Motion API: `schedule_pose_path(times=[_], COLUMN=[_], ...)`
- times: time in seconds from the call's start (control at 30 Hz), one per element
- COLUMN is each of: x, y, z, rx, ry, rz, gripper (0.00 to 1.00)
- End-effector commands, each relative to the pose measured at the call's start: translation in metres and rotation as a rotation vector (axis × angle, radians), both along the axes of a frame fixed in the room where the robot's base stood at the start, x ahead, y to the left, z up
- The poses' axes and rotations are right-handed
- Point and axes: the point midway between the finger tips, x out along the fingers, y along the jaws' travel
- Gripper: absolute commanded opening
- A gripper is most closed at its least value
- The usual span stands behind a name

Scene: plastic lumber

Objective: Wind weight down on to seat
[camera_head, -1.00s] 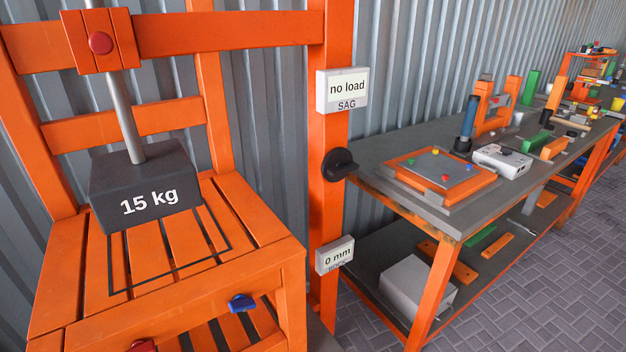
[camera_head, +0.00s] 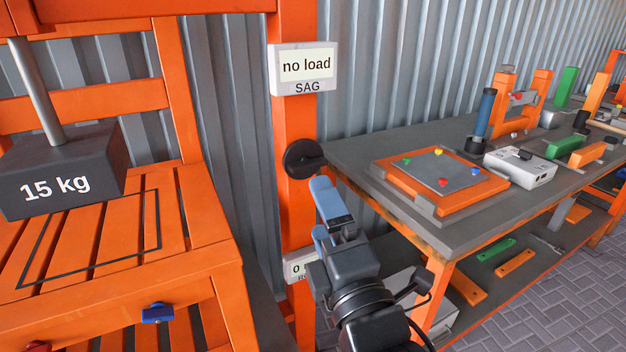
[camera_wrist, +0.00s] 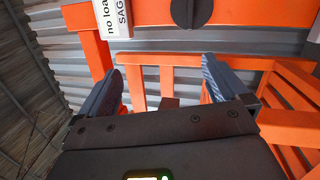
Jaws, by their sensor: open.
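The dark 15 kg weight (camera_head: 60,172) hangs on a steel rod (camera_head: 38,92) at the left of the head view, above the orange slatted seat (camera_head: 190,225). A black outline is marked on the slats. A round black knob (camera_head: 304,158) is on the orange post, under a display (camera_head: 303,68) reading "no load SAG". My gripper (camera_head: 325,215) is just below the knob, open and empty. In the wrist view my gripper's two fingers (camera_wrist: 162,92) are spread apart, and the knob (camera_wrist: 191,12) shows at the top, beyond them.
A lower display (camera_head: 298,267) on the post is partly hidden by my gripper. A grey-topped workbench (camera_head: 360,150) stands at right, with an orange-framed plate (camera_head: 440,178) and a white box (camera_head: 520,166). A blue knob (camera_head: 157,313) is on the seat front.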

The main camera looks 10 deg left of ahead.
Motion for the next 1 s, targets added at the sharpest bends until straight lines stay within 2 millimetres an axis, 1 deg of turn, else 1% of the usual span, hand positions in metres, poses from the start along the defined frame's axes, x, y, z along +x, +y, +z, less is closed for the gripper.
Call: schedule_pose_path(times=[0.03, 0.13, 0.23, 0.4, 0.5, 0.6, 0.7, 0.87, 1.0], x=[0.014, 0.035, 0.055, 0.086, 0.1, 0.111, 0.116, 0.124, 0.135], y=[0.004, 0.014, 0.019, 0.015, 0.008, 0.001, -0.003, -0.001, 0.009], z=[0.004, 0.008, 0.008, -0.002, -0.009, -0.015, -0.019, -0.02, -0.019], rx=[-0.109, -0.333, -0.567, -0.953, -1.134, -1.261, -1.336, -1.367, -1.364], ry=[-0.056, -0.158, -0.26, -0.416, -0.484, -0.531, -0.554, -0.566, -0.567], rz=[0.001, 0.0, -0.007, -0.025, -0.035, -0.041, -0.043, -0.044, -0.043], gripper=[1.0, 1.0, 1.0, 1.0, 1.0, 1.0, 1.0, 1.0, 1.0])
